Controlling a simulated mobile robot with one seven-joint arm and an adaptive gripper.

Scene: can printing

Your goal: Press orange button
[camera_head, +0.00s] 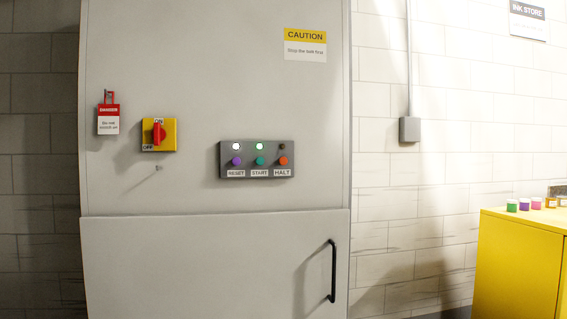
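The orange button (283,161) is at the right end of a grey button panel (257,148) on a large light-grey cabinet. A label reading HALT (282,173) sits below it, and the small lamp (283,147) above it looks dark. To its left are a teal button (260,161) labelled START and a purple button (236,161) labelled RESET. The lamps above these two are lit, the START one greenish and the RESET one white. My gripper is not in view.
A red rotary switch on a yellow plate (171,135) and a red danger tag (108,120) are left of the panel. A black handle (332,271) juts from the lower door. A yellow cabinet (512,262) with several small jars stands at right.

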